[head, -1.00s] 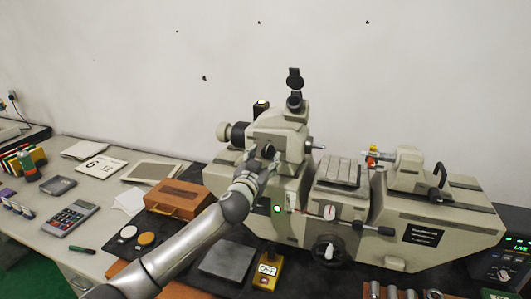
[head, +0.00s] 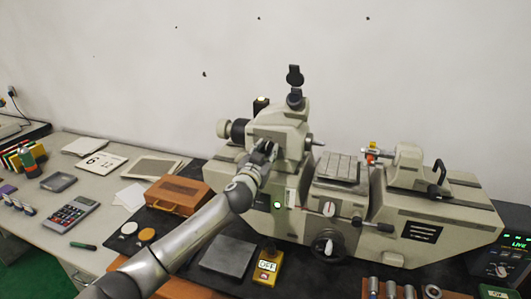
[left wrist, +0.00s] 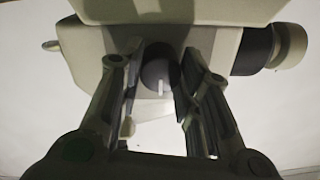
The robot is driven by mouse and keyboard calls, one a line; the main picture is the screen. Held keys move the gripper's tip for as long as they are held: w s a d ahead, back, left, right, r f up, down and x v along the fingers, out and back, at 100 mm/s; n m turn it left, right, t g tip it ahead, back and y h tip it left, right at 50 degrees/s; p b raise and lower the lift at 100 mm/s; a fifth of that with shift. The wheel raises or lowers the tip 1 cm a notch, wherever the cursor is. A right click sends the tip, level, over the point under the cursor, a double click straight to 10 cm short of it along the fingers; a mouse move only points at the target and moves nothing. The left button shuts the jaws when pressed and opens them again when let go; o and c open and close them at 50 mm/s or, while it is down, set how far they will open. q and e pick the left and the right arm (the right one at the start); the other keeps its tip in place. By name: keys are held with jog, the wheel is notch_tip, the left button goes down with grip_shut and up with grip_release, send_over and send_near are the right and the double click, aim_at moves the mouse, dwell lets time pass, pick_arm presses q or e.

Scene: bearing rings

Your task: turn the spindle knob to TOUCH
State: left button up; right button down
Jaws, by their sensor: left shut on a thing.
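The spindle knob is a dark round knob (left wrist: 158,66) with a white pointer line. It sits on the front of the cream-coloured head of the measuring machine (head: 285,128). In the left wrist view the pointer line runs toward the bottom of the picture. My left gripper (head: 264,150) is at the knob, with one finger on each side of it, shut on it; in the left wrist view its fingers (left wrist: 155,85) flank the knob. In the head view the gripper mostly covers the knob. I cannot read any TOUCH mark. My right gripper is not in view.
A machine stage (head: 339,167) and a tailstock (head: 407,170) stand to the right. A black handwheel (head: 327,247) is below. A brown wooden case (head: 177,195), a grey plate (head: 229,255) and a yellow box reading OFF (head: 267,266) lie in front and to the left.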

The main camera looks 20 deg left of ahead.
pick_arm(q)
jog(key=shift+m, duration=0.3)
jog(key=m, duration=0.3)
jog(key=shift+m, duration=0.3)
jog(key=m, duration=0.4)
jog(key=shift+m, duration=0.3)
jog(key=m, duration=0.4)
jog(key=shift+m+p, duration=0.3)
jog(key=shift+p, duration=0.05)
jog(key=m+p, duration=0.1)
jog(key=m, duration=0.3)
jog(key=shift+f+m+h, duration=0.15)
jog(key=shift+m+h, duration=0.15)
jog(key=shift+m, duration=0.1)
jog(key=shift+f, duration=0.1)
jog(key=o, duration=1)
jog(key=shift+d, duration=0.1)
